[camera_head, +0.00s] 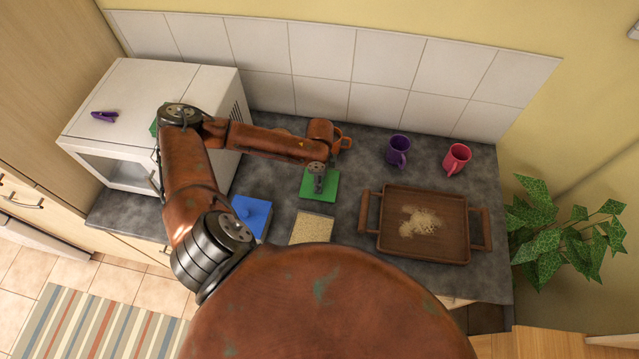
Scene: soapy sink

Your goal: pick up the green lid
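The green lid (331,190) is a flat green square on the grey counter, left of the brown tray. My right gripper is not in view.
A blue lid-like piece (254,214) and a beige square (312,228) lie nearer me. A brown tray (468,232) with beige crumbs stands right. Purple (397,150) and red (456,158) mugs stand behind it. A white microwave (105,150) with a purple clip on top is left.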

